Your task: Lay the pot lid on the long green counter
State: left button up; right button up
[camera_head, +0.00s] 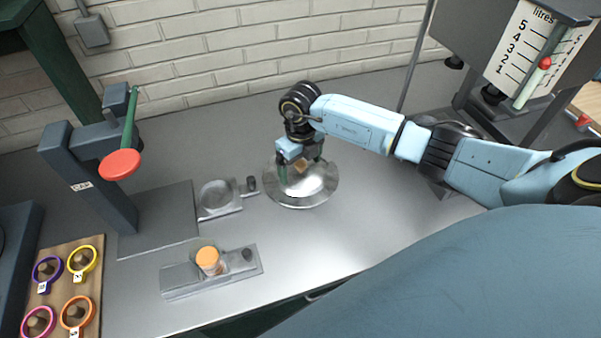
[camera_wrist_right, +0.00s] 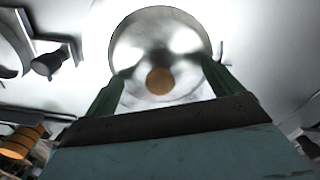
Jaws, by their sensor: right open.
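The pot lid (camera_head: 318,190) is a round, shiny silver lid lying on the grey metal worktop near the middle of the head view. It also shows in the right wrist view (camera_wrist_right: 160,42), with a round wooden knob (camera_wrist_right: 159,81) at its centre. My right gripper (camera_head: 301,168) is over the lid, pointing down. Its green fingers are open on either side of the knob in the wrist view; I cannot tell whether they touch the lid. No long green counter is clearly identifiable. My left gripper is not in view.
Left of the lid are a grey holder with a round dish (camera_head: 217,195) and a block with an orange-topped piece (camera_head: 208,260). A press with a red disc (camera_head: 120,165) and a wooden board with coloured rings (camera_head: 62,258) stand further left. A brick wall (camera_head: 230,55) closes the back.

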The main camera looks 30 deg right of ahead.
aim_at(321, 178)
jog(key=shift+s+f, duration=0.1)
jog(key=shift+s, duration=0.1)
grip_shut()
dwell(0.3)
jog(key=r, duration=0.9)
jog(key=shift+w, duration=0.2)
jog(key=shift+r, duration=0.45)
jog(key=shift+s+d+r+n, duration=0.15)
jog(key=shift+d+r+n, duration=0.05)
jog(key=shift+n, duration=0.3)
jog(key=s+d+n+p, duration=0.1)
jog(key=s+d+n, duration=0.25)
jog(key=n, duration=0.85)
jog(key=shift+n, duration=0.3)
jog(key=f, duration=0.6)
jog(key=f+p, duration=0.1)
jog(key=f, duration=0.2)
jog(key=shift+s+a+f, duration=0.2)
jog(key=shift+a, duration=0.05)
